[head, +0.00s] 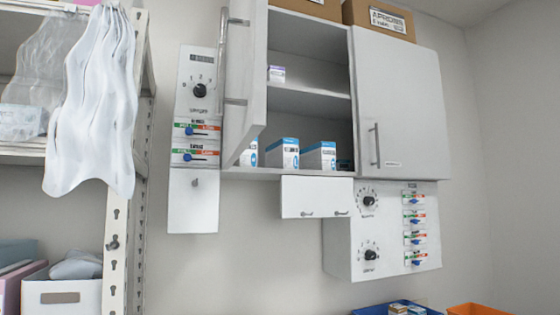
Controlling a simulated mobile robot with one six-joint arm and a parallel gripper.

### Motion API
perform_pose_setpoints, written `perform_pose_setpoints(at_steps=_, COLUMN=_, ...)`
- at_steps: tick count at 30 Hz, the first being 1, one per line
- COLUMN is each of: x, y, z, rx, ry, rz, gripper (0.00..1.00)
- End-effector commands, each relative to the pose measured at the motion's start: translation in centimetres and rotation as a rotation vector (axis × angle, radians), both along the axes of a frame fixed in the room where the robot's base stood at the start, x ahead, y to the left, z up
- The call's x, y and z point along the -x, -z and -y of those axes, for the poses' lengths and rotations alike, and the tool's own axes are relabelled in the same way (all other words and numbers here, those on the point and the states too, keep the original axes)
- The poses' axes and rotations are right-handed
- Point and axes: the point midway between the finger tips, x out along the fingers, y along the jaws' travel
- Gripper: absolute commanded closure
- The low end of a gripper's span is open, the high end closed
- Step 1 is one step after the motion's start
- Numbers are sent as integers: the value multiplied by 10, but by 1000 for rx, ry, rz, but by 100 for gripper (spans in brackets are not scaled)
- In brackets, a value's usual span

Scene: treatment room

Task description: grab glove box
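Several small white-and-blue boxes stand on the bottom shelf of an open wall cabinet in the head view. One white-and-blue box (284,153) is near the middle and another (319,156) is to its right. A third box (249,155) is partly hidden by the open door. A small purple-and-white box (276,74) is on the shelf above. The labels are too small to read, so I cannot tell which one is the glove box. My gripper is not in view.
The cabinet's left door (246,80) stands open; its right door (400,100) is shut. Control panels with knobs hang left (195,100) and below right (382,235). A shelving rack (125,200) stands at left. Blue (372,311) and orange (478,309) bins show at the bottom.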

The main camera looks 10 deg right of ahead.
Motion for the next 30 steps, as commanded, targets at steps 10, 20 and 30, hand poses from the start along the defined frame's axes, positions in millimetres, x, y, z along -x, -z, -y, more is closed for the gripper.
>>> perform_pose_setpoints(at_steps=10, x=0, y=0, z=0, rx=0, ry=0, rz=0, gripper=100)
perform_pose_setpoints(at_steps=20, x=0, y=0, z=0, rx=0, ry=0, rz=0, gripper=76)
perform_pose_setpoints(at_steps=30, x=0, y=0, z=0, rx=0, ry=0, rz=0, gripper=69)
